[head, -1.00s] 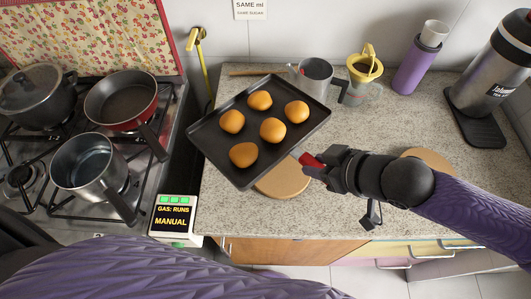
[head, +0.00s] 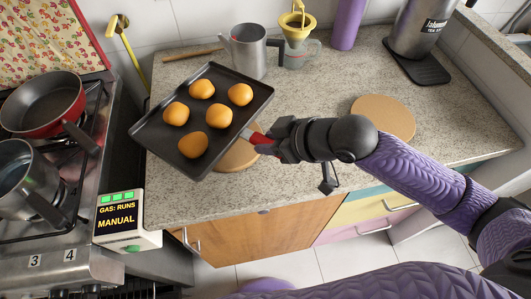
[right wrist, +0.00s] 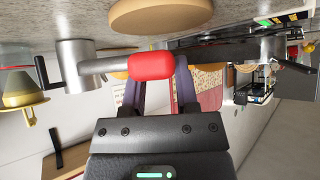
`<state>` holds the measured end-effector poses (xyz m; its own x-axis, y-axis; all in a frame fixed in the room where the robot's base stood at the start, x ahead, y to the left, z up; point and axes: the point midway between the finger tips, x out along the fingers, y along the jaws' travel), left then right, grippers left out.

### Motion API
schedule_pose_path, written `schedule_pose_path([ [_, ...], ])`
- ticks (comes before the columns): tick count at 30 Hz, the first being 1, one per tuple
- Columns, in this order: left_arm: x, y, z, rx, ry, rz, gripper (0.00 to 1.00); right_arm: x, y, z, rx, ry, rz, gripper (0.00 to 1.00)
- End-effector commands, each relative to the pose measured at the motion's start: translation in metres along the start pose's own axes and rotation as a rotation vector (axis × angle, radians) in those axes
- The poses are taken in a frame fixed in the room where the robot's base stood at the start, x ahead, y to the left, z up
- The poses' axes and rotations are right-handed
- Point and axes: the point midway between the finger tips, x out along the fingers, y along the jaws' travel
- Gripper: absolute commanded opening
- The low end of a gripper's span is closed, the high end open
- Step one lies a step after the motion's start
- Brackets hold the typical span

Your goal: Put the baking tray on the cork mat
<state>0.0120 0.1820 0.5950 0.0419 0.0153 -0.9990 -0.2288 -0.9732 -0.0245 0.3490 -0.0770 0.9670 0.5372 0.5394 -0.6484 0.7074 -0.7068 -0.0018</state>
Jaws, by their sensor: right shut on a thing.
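The dark baking tray (head: 232,91) holds several round golden buns and is held above the counter, a little tilted in the picture. My right gripper (head: 263,142) is shut on its red handle at the tray's right side. In the right wrist view the red handle (right wrist: 152,65) sits between the fingers, and the tray shows edge-on. One round cork mat (head: 240,156) lies on the counter, partly hidden beneath the tray. A second round cork mat (head: 384,118) lies bare to the right, beyond my right forearm. My left gripper is out of view.
A metal jug (head: 248,52) and a yellow-topped glass cup (head: 297,28) stand behind the tray. A purple bottle (head: 347,22) and a steel flask (head: 420,28) are at the back right. A gas stove with pans (head: 42,103) is at left. The counter's front edge is near.

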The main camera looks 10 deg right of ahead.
Motion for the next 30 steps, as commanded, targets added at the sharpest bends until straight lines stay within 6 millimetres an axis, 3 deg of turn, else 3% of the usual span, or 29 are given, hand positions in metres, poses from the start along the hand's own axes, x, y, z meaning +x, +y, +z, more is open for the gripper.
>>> schedule_pose_path([
  [5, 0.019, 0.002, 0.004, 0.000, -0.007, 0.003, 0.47, 0.026, 0.000, 0.030, 0.001, 0.001, 0.000, 0.00],
  [15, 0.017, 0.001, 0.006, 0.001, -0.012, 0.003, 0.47, 0.027, 0.000, 0.031, -0.002, 0.005, 0.001, 0.00],
  [16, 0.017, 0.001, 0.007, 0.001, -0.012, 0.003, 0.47, 0.027, 0.000, 0.032, -0.002, 0.001, 0.001, 0.40],
  [21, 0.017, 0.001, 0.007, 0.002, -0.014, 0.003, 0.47, 0.027, 0.000, 0.032, -0.002, 0.001, 0.001, 0.73],
  [30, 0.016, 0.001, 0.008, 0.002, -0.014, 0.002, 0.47, 0.025, 0.000, 0.029, -0.002, 0.003, 0.001, 0.73],
])
